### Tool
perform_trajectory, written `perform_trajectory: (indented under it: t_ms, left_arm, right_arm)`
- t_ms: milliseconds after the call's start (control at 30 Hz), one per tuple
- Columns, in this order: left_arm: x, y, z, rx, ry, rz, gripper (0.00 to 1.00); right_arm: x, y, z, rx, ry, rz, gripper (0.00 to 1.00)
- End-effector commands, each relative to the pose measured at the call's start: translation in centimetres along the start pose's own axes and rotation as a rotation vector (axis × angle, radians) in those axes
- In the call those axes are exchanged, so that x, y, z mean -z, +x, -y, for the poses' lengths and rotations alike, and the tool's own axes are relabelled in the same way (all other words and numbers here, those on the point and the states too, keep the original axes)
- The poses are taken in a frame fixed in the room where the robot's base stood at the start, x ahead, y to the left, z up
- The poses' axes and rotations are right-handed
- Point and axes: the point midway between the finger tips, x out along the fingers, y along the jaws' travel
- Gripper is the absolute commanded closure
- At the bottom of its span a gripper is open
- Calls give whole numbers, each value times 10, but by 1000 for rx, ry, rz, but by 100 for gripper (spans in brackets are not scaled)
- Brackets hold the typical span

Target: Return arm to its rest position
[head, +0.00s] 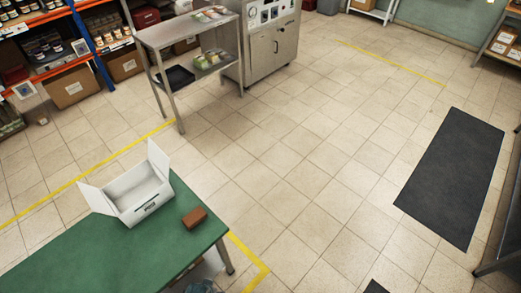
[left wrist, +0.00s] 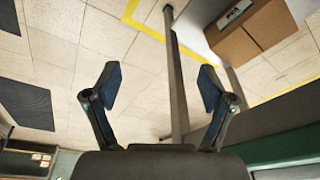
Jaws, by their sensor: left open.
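My left gripper (left wrist: 160,67) shows in the left wrist view with its two dark fingers spread wide apart. It is open, and nothing is between the fingers. Beyond them are tiled floor and a metal table leg (left wrist: 175,80). I cannot make out this gripper clearly in the head view; a small dark shape at the bottom edge there is too cut off to tell. My right gripper is in neither view.
A green-topped table (head: 100,250) stands at lower left in the head view, with an open white box (head: 140,192) and a brown block (head: 194,217) on it. A cardboard box (left wrist: 250,32) is near the table leg. Dark mats (head: 455,175) lie on otherwise open floor.

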Motion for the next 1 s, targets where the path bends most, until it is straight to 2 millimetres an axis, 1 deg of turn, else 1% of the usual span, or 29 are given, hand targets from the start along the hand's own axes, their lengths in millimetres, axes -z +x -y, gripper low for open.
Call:
perform_trajectory:
  t_ms: [33,67,100,133,167,200,267,300,367,400,500,600,633,733,933,967,1000]
  left_arm:
    - [-11,22,-1,-2,2,16,18]
    - [-19,37,-1,-3,3,24,18]
    - [-30,57,-2,-4,5,34,18]
    - [-41,73,-3,-5,6,42,18]
    - [-53,89,-4,-6,8,52,18]
    - [-71,109,-5,-7,10,63,18]
    - [-99,136,-7,-9,14,80,18]
    - [-119,151,-8,-10,17,90,18]
    - [-149,169,-9,-12,21,106,18]
    - [-167,179,-10,-13,23,114,18]
    - [-208,193,-10,-14,28,132,18]
    - [-236,199,-10,-15,31,143,18]
    - [-242,200,-10,-15,32,144,18]
    - [-252,201,-9,-15,34,148,18]
    - [-254,201,-9,-15,34,148,18]
    - [-254,201,-9,-15,34,148,25]
    - [-254,201,-9,-15,34,148,35]
  right_arm:
    - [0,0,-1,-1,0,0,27]
    - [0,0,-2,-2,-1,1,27]
    - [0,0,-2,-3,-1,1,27]
    - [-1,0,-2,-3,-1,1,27]
    - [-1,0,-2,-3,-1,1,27]
    - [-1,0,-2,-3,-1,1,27]
    - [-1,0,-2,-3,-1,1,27]
    - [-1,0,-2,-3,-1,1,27]
    - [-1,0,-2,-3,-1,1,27]
    - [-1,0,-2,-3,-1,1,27]
    - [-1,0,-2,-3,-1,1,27]
    - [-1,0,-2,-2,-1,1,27]
    - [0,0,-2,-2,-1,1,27]
    - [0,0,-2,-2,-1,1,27]
    - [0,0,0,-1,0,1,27]
    - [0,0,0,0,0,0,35]
    - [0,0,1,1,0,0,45]
